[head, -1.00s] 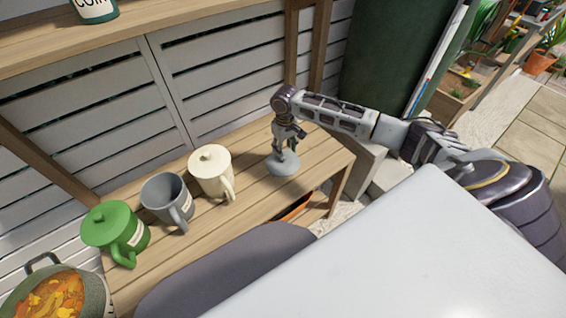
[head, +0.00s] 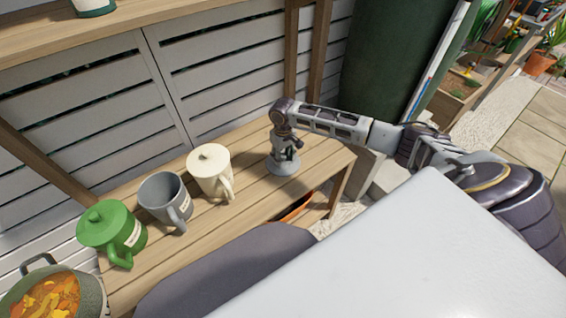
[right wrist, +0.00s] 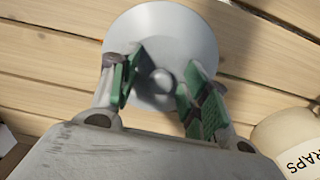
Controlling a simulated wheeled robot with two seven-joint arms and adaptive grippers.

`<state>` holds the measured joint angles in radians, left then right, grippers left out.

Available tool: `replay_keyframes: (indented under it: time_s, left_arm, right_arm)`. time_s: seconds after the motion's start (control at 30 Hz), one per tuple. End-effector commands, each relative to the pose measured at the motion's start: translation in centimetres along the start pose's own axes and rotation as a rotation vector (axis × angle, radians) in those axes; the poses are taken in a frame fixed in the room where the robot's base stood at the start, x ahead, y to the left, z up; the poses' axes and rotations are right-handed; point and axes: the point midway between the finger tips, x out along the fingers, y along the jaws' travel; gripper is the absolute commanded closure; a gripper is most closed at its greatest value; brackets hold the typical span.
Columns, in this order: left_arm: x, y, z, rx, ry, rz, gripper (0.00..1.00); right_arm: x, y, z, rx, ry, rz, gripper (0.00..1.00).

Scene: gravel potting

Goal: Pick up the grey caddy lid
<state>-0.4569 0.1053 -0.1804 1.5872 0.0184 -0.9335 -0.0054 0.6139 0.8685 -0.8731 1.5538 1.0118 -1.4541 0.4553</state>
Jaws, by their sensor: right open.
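The grey caddy lid (head: 283,164) lies on the wooden bench, to the right of the cream caddy. It is a round disc with a small knob, seen in the right wrist view (right wrist: 190,38). My right gripper (head: 284,156) points down over the lid. In the right wrist view the open green-padded fingers (right wrist: 160,85) stand on either side of the knob, with gaps between; I cannot tell their exact height over the lid. The grey caddy (head: 163,200) stands open, without a lid, between the green and cream caddies. My left gripper is not in view.
The cream caddy (head: 211,174) and green caddy (head: 112,232) stand lidded on the bench (head: 200,243). A pot of orange scraps (head: 48,297) is at the lower left. A slatted wall (head: 90,125) rises behind. Bare planks lie around the lid.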

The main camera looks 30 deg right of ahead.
Motion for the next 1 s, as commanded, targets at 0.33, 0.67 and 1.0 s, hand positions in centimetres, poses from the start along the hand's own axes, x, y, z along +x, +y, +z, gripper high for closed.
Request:
replay_keyframes:
  time_s: [0.33, 0.67, 1.0]
  left_arm:
    - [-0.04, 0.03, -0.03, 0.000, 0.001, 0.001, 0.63]
    - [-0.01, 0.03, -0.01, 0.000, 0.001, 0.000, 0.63]
    - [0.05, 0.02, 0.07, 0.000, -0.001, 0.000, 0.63]
  right_arm:
    - [-0.01, 0.00, -0.01, 0.000, 0.000, 0.000, 0.53]
    - [-0.02, 0.01, -0.01, 0.000, 0.000, 0.000, 0.84]
    - [-0.04, 0.01, -0.02, 0.000, 0.001, 0.000, 1.00]
